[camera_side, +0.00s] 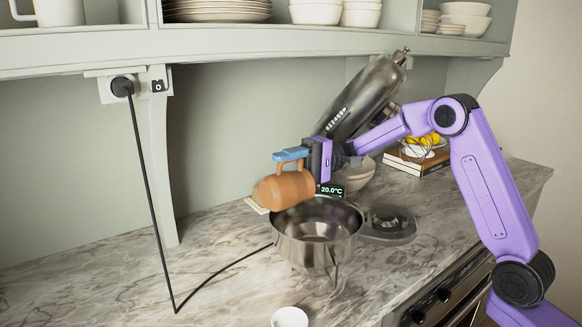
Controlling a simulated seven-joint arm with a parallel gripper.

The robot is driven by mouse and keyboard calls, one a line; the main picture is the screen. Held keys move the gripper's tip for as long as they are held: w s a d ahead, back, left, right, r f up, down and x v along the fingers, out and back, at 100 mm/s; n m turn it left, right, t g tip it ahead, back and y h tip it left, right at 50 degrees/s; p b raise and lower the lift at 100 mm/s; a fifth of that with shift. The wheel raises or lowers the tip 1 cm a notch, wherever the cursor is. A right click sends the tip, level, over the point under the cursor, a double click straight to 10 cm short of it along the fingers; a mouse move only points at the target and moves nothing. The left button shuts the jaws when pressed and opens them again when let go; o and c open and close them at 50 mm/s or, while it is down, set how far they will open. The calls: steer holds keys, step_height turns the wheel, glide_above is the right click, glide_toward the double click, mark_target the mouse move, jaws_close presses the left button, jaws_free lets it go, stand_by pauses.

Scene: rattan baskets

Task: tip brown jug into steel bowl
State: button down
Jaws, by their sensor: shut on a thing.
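The brown jug (284,191) is held off the counter in the side view, tilted over with its handle on the upper side. My gripper (290,155), with blue fingers, is shut on the jug at its handle. The steel bowl (318,247) stands on the counter just below and to the right of the jug. The jug is above the bowl's left rim area. The inside of the jug is hidden, and no contents can be seen coming out. The part of the bowl that shows inside looks empty.
A mixer (366,95) with its head raised stands behind the bowl. A black cable (152,200) runs from the wall socket toward the bowl. A small white cup (289,317) is at the front edge. Books with a fruit bowl (424,147) lie behind my arm. The left counter is clear.

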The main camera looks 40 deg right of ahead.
mark_target(269, 179)
steer(key=shift+a, duration=0.1)
steer(key=a+h, duration=0.2)
steer(key=h, duration=0.1)
steer(key=shift+f, duration=0.2)
steer(key=a+h, duration=0.2)
steer(key=h, duration=0.1)
steer(key=shift+f, duration=0.35)
steer(key=shift+f+h, duration=0.1)
steer(key=shift+h, duration=0.2)
steer(key=a+f+h, duration=0.1)
steer(key=h, duration=0.1)
steer(key=a+f+h, duration=0.1)
steer(key=a+h, duration=0.1)
steer(key=a+f+h, duration=0.1)
steer(key=h, duration=0.1)
steer(key=shift+a+f+h, duration=0.25)
steer(key=shift+a+h, duration=0.05)
